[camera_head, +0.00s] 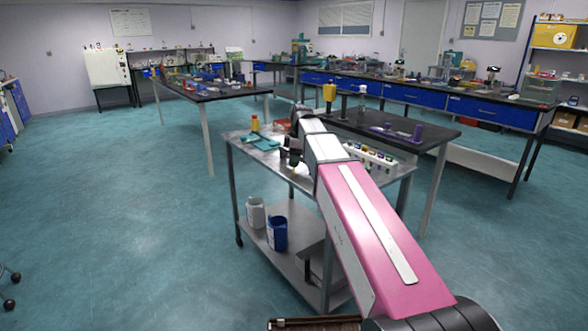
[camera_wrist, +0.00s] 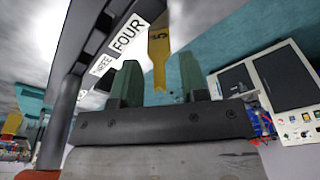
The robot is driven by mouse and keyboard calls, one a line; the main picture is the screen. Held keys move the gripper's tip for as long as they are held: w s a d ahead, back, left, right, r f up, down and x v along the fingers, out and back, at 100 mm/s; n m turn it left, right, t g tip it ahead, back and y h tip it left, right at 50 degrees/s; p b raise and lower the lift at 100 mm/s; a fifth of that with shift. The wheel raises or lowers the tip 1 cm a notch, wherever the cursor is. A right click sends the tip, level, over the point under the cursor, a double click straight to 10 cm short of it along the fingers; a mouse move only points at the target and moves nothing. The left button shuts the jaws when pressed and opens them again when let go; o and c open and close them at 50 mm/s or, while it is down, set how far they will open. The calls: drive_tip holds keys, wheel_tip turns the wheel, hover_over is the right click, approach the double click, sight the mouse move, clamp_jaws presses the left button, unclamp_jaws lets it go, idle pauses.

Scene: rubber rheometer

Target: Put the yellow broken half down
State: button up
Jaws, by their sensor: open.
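The yellow broken half (camera_wrist: 159,50) shows in the wrist view as a flat yellow piece with a dark mark and a narrow, uneven lower end. That end reaches into the gap between the two green fingertips of my gripper (camera_wrist: 158,85). The fingers stand apart, with a visible gap on each side of the piece. I cannot tell what the piece rests on. White labels reading THREE and FOUR (camera_wrist: 127,37) are beside it on the left. In the head view my gripper (camera_head: 291,157) is low over the metal cart (camera_head: 240,150); the yellow half cannot be made out there.
The cart top also holds a teal item (camera_head: 260,141), a yellow and red object (camera_head: 254,123) and a white rack of coloured bottles (camera_head: 370,156). Two containers (camera_head: 276,232) stand on its lower shelf. A black-topped table (camera_head: 400,135) is close behind.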

drive_tip(key=shift+a+f, duration=0.1)
drive_tip(key=shift+f, duration=0.75)
clamp_jaws()
drive_tip(key=shift+r, duration=0.1)
